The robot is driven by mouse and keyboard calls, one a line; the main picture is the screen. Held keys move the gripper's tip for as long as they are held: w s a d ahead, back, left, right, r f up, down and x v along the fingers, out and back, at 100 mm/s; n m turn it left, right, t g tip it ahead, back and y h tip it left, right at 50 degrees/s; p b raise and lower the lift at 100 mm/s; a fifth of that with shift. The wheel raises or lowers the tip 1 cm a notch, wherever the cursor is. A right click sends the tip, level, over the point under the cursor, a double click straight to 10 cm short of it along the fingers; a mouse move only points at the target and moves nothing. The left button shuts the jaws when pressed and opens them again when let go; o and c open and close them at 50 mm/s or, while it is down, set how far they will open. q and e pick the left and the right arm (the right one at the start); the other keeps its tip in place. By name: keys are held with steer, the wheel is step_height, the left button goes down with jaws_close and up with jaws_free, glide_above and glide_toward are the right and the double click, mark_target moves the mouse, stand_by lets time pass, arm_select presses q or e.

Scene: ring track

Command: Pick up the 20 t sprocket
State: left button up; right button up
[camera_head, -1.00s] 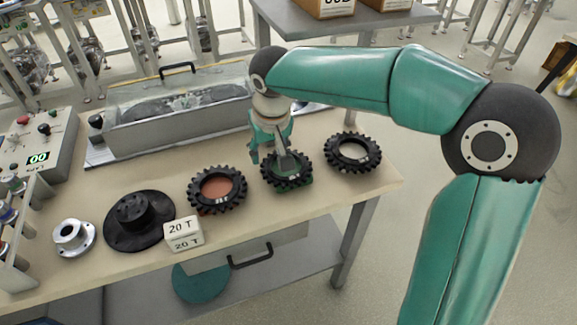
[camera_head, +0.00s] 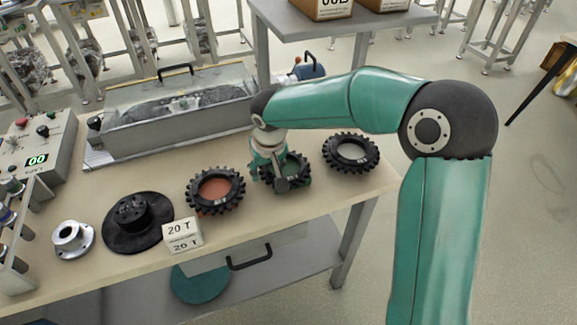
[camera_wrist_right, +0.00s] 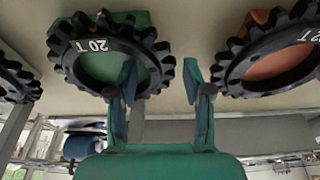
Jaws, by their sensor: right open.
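The 20 t sprocket (camera_head: 303,164) is a black toothed ring on a green seat, the middle of three rings on the bench in the head view, partly covered by my right gripper (camera_head: 283,182). In the right wrist view the sprocket (camera_wrist_right: 75,66) shows its "20 T" marking. My right gripper (camera_wrist_right: 161,80) is open there. One finger overlaps the sprocket's hole and the other is outside its rim, in the gap to the neighbouring ring. I cannot tell whether either finger touches it. My left gripper is not in view.
A black ring on a reddish seat (camera_head: 193,191) is at left and another ring (camera_head: 371,160) at right, both close. A "20 T" block (camera_head: 183,235), black hub (camera_head: 153,224) and silver flange (camera_head: 70,238) are farther left. A clear-lidded grey box (camera_head: 185,121) stands behind.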

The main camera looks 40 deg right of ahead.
jaws_close()
steer(key=shift+w+r, duration=0.1)
steer(key=shift+r, duration=0.1)
stand_by(0.3)
